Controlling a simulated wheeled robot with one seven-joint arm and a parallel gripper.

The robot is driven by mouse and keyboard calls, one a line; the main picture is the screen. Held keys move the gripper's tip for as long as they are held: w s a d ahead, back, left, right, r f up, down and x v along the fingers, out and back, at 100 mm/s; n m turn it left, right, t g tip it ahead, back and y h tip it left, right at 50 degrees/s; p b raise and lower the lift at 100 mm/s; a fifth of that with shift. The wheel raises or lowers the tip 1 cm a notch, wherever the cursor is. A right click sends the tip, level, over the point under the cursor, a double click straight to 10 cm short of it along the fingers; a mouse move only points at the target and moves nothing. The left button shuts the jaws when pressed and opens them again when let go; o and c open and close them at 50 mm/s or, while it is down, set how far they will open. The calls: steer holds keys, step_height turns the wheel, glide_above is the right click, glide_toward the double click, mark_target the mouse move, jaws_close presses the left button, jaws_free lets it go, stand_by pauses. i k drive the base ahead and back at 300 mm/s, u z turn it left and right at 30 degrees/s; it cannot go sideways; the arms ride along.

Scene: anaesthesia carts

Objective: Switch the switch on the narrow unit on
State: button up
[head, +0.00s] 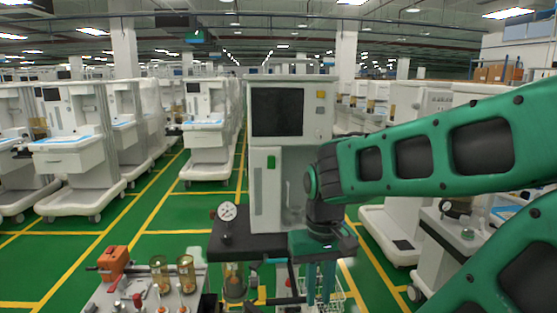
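A tall, narrow pale grey unit (258,210) with a dark screen stands upright in the middle of the head view. A small green piece (271,162) sits on its front below the screen, and a yellow piece (320,94) sits at its upper right. I cannot tell which part is the switch or how it is set. My gripper (320,290) hangs pointing down in front of the unit's lower right. Its green fingers show against cluttered parts, and their gap is unclear. My arm and wrist cover the unit's right side.
A dark shelf (232,247) with a round gauge (228,211) is left of my gripper. An orange box (113,262) and glass cylinders (185,271) stand at the lower left. White carts (75,160) line both sides. Green floor (165,245) is open at left.

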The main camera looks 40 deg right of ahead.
mark_target(270, 159)
steer(key=u, duration=1.35)
steer(key=k, duration=2.3)
steer(key=z, duration=1.55)
steer(key=i, duration=1)
